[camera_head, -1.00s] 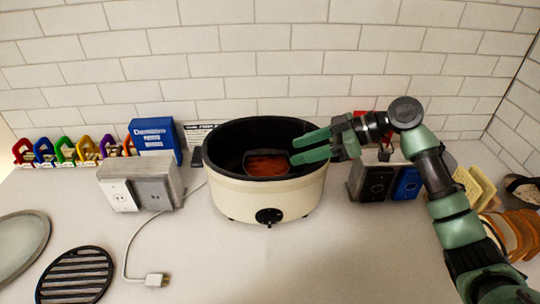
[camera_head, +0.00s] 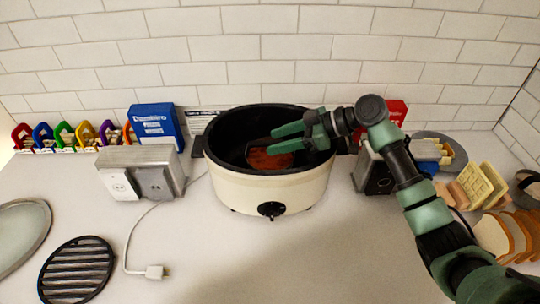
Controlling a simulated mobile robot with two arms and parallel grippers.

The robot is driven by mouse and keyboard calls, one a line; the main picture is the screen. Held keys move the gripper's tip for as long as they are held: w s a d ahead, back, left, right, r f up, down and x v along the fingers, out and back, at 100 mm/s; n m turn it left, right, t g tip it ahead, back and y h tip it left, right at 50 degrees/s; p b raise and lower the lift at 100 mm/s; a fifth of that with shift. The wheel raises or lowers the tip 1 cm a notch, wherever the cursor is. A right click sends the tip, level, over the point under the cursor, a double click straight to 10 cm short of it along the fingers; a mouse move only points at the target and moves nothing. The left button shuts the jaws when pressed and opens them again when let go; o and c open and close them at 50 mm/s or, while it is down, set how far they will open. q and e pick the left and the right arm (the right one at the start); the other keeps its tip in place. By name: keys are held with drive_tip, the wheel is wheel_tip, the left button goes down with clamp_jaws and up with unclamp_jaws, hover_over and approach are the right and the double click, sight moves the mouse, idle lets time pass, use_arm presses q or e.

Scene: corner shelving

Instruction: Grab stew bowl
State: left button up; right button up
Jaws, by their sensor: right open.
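A cream-coloured cooker pot (camera_head: 240,190) with a black inner wall and a front knob stands on the counter at the middle. Inside it lies a bowl of red-brown stew (camera_head: 268,158), its far side partly covered by my gripper's fingers. My right gripper (camera_head: 262,147) reaches in from the right over the pot's rim, with its green fingers apart at the stew bowl. Whether the fingers touch the bowl or straddle its rim I cannot tell. My left gripper is not in view.
Metal outlet boxes (camera_head: 155,172) stand left of the pot, with a cord and plug (camera_head: 155,271). A black grate (camera_head: 76,270) lies front left. Bread slices (camera_head: 505,235) and waffles (camera_head: 482,185) are at the right. The front middle counter is clear.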

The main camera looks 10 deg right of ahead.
drive_tip(key=shift+a+f, duration=0.15)
drive_tip(key=shift+a, duration=0.1)
clamp_jaws()
idle(1.2)
